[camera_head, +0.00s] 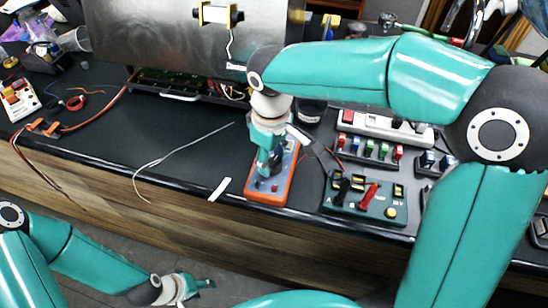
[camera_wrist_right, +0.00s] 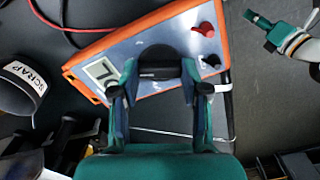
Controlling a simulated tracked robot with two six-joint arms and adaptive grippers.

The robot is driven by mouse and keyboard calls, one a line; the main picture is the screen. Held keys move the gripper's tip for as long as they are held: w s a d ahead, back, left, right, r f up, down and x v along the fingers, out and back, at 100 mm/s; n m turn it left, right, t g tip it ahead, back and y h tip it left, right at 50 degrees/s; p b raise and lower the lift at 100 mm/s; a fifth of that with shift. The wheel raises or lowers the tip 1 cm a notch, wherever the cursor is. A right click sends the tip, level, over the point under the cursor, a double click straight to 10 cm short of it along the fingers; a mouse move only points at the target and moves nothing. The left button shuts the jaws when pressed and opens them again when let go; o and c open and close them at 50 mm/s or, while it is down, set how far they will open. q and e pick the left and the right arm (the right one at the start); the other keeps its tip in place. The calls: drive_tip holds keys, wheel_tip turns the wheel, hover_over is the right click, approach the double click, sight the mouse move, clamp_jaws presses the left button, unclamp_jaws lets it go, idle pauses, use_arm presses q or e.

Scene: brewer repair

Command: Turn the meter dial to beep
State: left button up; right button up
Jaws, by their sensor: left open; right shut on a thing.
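The meter (camera_head: 283,192) is an orange-edged box with a grey face, lying on the bench near its front edge. In the right wrist view the meter (camera_wrist_right: 140,40) shows a black dial (camera_wrist_right: 160,58), a partly hidden display (camera_wrist_right: 101,70) and red and black plugs at one end. My right gripper (camera_wrist_right: 159,76) has its fingers on both sides of the dial and is shut on it. In the head view my right gripper (camera_head: 268,163) comes down over the meter and hides the dial. My left gripper (camera_head: 198,284) is open and empty, low in front of the bench.
A green panel (camera_head: 385,212) with switches and a red plug stands right of the meter. A power strip (camera_head: 385,127) lies behind it. A white cable (camera_head: 175,155) and a small white strip (camera_head: 220,189) lie on the bench to the left. A SCRAP container (camera_wrist_right: 22,88) is close by.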

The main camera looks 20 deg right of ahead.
sight(272, 161)
drive_tip(key=m+b, duration=0.1)
drive_tip(key=m, duration=0.4)
drive_tip(key=shift+f+m, duration=0.1)
drive_tip(key=shift+m, duration=0.2)
drive_tip(key=m, duration=0.5)
drive_tip(key=shift+s+m+b, duration=0.1)
drive_tip(key=shift+m+b, duration=0.2)
drive_tip(key=shift+b, duration=0.1)
drive_tip(key=o, duration=1.1)
drive_tip(key=shift+o, duration=0.2)
drive_tip(key=shift+r, duration=0.2)
wheel_tip(272, 161, up, 12)
drive_tip(key=shift+f, duration=0.15)
